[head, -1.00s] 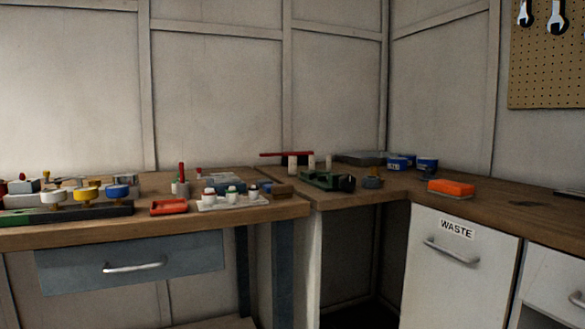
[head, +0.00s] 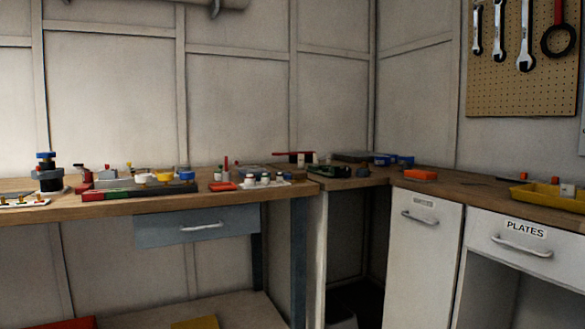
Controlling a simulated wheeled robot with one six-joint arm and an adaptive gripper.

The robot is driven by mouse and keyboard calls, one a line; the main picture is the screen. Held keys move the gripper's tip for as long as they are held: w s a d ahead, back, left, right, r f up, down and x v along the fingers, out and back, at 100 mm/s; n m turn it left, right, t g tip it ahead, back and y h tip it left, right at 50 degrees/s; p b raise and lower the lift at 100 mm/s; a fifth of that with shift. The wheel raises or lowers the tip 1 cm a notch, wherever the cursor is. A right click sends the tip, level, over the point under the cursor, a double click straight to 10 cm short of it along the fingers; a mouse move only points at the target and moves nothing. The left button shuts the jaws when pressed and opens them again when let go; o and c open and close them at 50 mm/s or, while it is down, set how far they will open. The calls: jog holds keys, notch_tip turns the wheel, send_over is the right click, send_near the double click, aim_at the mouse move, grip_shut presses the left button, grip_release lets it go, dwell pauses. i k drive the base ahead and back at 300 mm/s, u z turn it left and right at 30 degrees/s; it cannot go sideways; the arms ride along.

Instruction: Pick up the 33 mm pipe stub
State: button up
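I cannot single out the 33 mm pipe stub. A few small pale upright cylinders (head: 301,160) stand under a red bar (head: 292,153) near the bench corner, too small to size. Other small white pieces with coloured tops (head: 265,178) stand on a white plate in front of them. My gripper is not in the head view.
A wooden bench (head: 100,208) runs along the back wall and turns right in the corner. It carries a black and blue fitting (head: 47,172), a red tray (head: 222,186), an orange block (head: 420,174) and a yellow tray (head: 548,197). Drawers and a cupboard door (head: 421,255) sit below.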

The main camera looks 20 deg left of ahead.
aim_at(301, 156)
jog(key=u, duration=1.5)
jog(key=i, duration=1.45)
jog(key=z, duration=0.45)
